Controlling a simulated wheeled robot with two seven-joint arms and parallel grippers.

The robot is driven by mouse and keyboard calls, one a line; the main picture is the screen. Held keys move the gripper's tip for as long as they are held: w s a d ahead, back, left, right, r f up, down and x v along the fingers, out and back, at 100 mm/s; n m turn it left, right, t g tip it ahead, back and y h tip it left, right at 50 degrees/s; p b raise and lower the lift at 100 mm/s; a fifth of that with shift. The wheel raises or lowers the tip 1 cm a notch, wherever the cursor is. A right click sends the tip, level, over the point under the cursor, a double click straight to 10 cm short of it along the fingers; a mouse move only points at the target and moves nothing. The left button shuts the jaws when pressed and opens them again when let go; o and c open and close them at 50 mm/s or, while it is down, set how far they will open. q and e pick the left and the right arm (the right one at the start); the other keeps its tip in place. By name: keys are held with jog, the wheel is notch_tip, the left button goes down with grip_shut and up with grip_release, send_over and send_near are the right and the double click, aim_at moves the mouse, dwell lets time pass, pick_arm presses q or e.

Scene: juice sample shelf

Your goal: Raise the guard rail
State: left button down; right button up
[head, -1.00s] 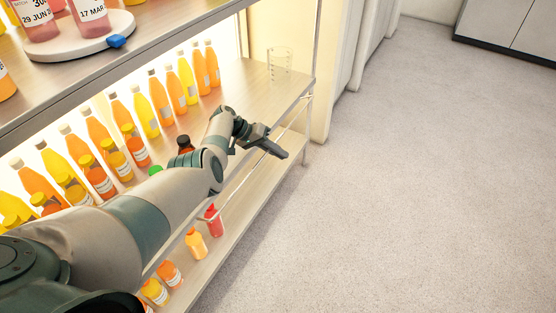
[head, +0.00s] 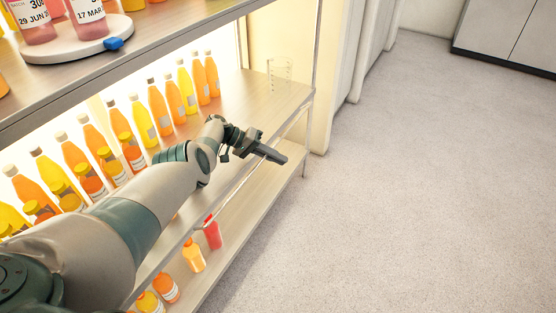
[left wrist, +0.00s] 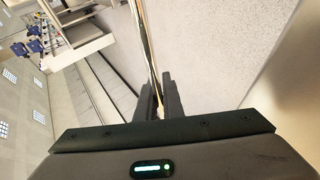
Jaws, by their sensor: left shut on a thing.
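The guard rail is a thin metal bar along the front of the lit middle shelf (head: 262,97). In the left wrist view the rail (left wrist: 146,45) runs down from the top edge to between the two dark fingers. My left gripper (head: 272,154) is at the shelf's front edge, near its far right end, and is shut on the rail. It also shows in the left wrist view (left wrist: 158,98). My arm and gripper hide part of the rail in the head view. My right gripper is not in view.
Rows of orange and yellow bottles (head: 159,107) stand on the middle shelf, behind my left arm. A clear beaker (head: 280,75) stands at its far end. Small bottles (head: 194,255) stand on the lower shelf. A round white tray (head: 75,48) is on the top shelf. The floor at right is clear.

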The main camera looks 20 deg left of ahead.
pick_arm(q)
jog(key=shift+a+r, duration=0.1)
jog(key=shift+r, duration=0.1)
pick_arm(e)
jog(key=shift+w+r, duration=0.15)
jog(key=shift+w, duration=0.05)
